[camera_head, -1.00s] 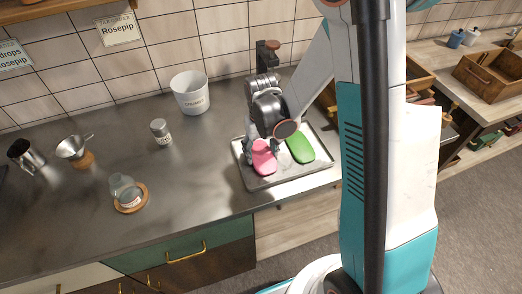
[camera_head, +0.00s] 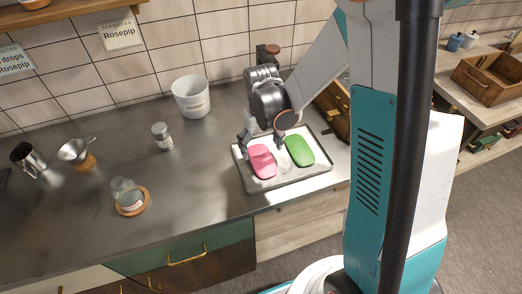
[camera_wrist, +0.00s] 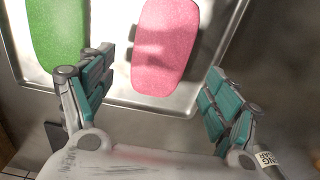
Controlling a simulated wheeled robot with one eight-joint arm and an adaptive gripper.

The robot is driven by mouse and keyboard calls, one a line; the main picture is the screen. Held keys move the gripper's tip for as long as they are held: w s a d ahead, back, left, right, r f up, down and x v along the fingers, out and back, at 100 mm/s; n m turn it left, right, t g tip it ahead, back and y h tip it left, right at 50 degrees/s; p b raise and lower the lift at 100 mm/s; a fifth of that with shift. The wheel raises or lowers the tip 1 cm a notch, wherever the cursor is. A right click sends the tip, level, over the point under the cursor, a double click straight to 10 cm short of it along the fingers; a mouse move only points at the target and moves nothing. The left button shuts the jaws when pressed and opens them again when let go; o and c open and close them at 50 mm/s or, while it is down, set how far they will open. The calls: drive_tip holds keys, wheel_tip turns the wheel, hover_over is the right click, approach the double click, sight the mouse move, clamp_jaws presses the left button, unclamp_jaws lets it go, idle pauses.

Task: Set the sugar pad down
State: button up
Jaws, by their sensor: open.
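The pink pad (camera_head: 262,161) lies flat on the left part of a metal tray (camera_head: 288,181). A green pad (camera_head: 299,150) lies beside it on the right, apart from it. Either could be the sugar pad; I see no label on them. My gripper (camera_head: 261,137) is open and empty just above the tray, near the back end of the pink pad. In the wrist view the fingers of my gripper (camera_wrist: 152,92) are spread wide, and the pink pad (camera_wrist: 167,48) lies beyond them with a shadow across it. The green pad (camera_wrist: 55,40) is at the upper left there.
A white tub (camera_head: 191,96) and a shaker jar (camera_head: 162,136) stand left of the tray. A glass jar on a round wooden coaster (camera_head: 133,203), a funnel (camera_head: 75,150) and a metal jug (camera_head: 28,159) are further left. The counter (camera_head: 205,165) between them and the tray is clear.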

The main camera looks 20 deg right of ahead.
sight(261, 157)
drive_tip(key=s+r+t+p, duration=0.1)
drive_tip(key=s+r+t, duration=0.15)
drive_tip(key=r, duration=0.65)
drive_tip(key=s+r+t+p, duration=0.1)
drive_tip(key=s+r, duration=0.3)
drive_tip(key=r, duration=0.5)
drive_tip(key=s+r+t, duration=0.3)
drive_tip(key=s+r, duration=0.2)
drive_tip(key=s, duration=0.3)
drive_tip(key=shift+s+d+t, duration=0.2)
drive_tip(key=shift+d+t, duration=0.15)
drive_tip(key=shift+d, duration=0.05)
drive_tip(key=shift+f, duration=0.15)
wheel_tip(261, 157, down, 5)
drive_tip(key=b, duration=0.5)
